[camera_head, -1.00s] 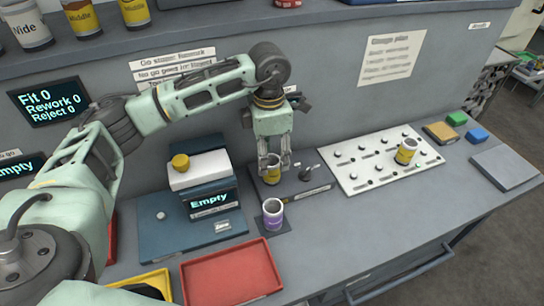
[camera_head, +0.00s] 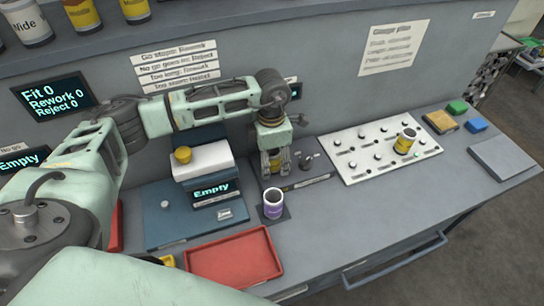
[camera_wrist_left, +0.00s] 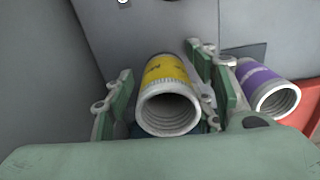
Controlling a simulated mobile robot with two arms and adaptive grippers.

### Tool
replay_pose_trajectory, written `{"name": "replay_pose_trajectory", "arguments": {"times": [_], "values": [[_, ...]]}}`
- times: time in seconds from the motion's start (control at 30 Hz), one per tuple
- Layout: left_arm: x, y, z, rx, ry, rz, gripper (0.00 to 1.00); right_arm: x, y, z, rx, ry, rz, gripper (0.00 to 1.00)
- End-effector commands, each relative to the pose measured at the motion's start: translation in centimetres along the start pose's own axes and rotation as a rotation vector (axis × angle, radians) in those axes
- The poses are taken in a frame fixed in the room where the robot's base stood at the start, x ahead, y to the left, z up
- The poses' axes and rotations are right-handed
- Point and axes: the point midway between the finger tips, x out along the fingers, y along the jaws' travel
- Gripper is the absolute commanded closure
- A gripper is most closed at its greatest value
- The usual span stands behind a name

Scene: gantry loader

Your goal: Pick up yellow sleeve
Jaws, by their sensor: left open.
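A yellow sleeve (camera_head: 275,163), white-rimmed and hollow, stands on a dark grey fixture in the head view. It also shows in the left wrist view (camera_wrist_left: 167,72), its open end facing the camera. My left gripper (camera_head: 275,168) points down over it with one finger on each side. The fingers are open, and in the wrist view (camera_wrist_left: 162,95) a gap shows on the left side; contact on the right side is unclear. The fingers partly hide the sleeve in the head view. Another yellow-labelled sleeve (camera_head: 404,141) stands on the white peg board. My right gripper is not in view.
A purple sleeve (camera_head: 272,204) stands close in front of the fixture (camera_head: 318,178). A blue unit with an "Empty" display (camera_head: 212,192) is to the left. A red tray (camera_head: 236,258) lies in front. The white peg board (camera_head: 352,171) is to the right.

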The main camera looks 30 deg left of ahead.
Motion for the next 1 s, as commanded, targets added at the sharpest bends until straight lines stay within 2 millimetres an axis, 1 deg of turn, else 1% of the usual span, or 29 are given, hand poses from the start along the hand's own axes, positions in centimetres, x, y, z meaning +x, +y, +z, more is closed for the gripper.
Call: {"name": "replay_pose_trajectory", "arguments": {"times": [0.1,0.13,0.7,1.0], "values": [[0.01,0.00,0.02,0.000,0.000,0.000,0.49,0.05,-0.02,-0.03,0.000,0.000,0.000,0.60],[0.00,0.00,0.03,0.000,0.000,0.000,0.51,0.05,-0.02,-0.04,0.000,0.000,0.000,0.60],[-0.06,0.02,0.03,0.000,-0.001,0.001,1.00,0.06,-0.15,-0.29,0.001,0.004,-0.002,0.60],[-0.18,0.06,0.08,0.000,-0.002,0.002,1.00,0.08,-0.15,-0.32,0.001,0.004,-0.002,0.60]]}}
